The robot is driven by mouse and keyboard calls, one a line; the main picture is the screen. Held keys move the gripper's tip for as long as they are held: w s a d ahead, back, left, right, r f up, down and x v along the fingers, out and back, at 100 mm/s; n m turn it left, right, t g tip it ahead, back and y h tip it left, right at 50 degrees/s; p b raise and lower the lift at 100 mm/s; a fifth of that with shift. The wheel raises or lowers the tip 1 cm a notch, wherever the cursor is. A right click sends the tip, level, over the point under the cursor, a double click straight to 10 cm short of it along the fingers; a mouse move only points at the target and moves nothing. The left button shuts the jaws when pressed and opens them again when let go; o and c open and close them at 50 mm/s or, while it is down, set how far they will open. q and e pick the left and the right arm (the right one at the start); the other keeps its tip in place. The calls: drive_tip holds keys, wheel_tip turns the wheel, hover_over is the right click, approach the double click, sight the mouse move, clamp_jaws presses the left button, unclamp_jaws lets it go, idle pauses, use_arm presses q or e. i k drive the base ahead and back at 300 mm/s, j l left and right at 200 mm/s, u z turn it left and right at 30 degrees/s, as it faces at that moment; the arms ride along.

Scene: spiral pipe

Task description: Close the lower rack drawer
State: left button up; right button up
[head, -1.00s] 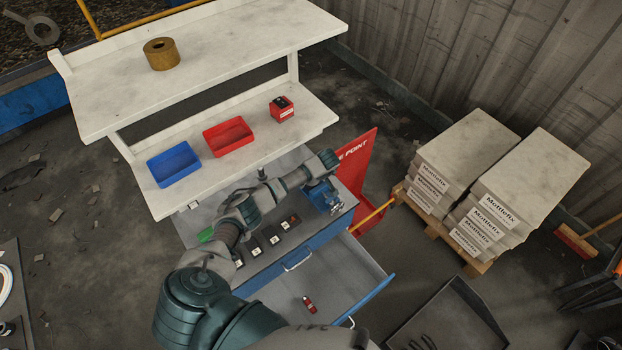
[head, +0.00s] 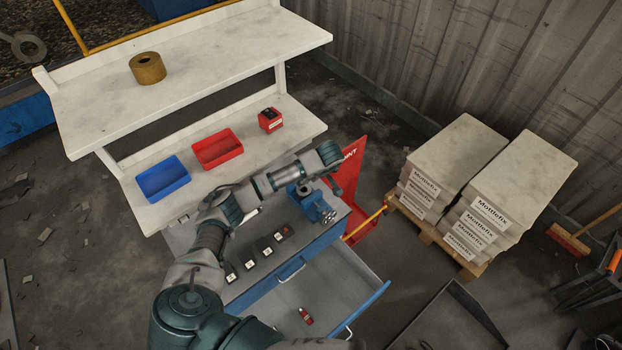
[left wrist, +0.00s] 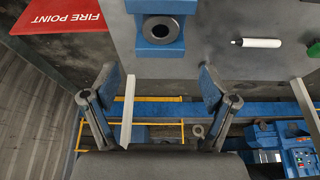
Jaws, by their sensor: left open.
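The lower rack drawer (head: 325,282) stands pulled out from the blue cabinet in the head view, with a small red object (head: 305,316) on its grey floor. Its front edge is blue, with a handle at the lower right. Above it, the blue upper drawer front (head: 285,277) looks shut. My left arm reaches over the cabinet top, and its gripper (left wrist: 160,85) is open and empty in the left wrist view. It is above and apart from the drawer, near a blue vise (head: 313,202). The vise also shows in the left wrist view (left wrist: 160,42). My right gripper is not visible.
White shelves carry a blue bin (head: 163,179), a red bin (head: 217,149), a red box (head: 270,120) and a brass ring (head: 147,68). Red fire-point board (head: 349,185) stands beside the cabinet. Stacked bags (head: 475,190) sit on a pallet right. A dark tray (head: 450,320) lies near the drawer.

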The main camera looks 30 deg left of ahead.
sight(336, 286)
drive_tip(key=k+l, duration=1.1)
drive_tip(key=k, duration=0.2)
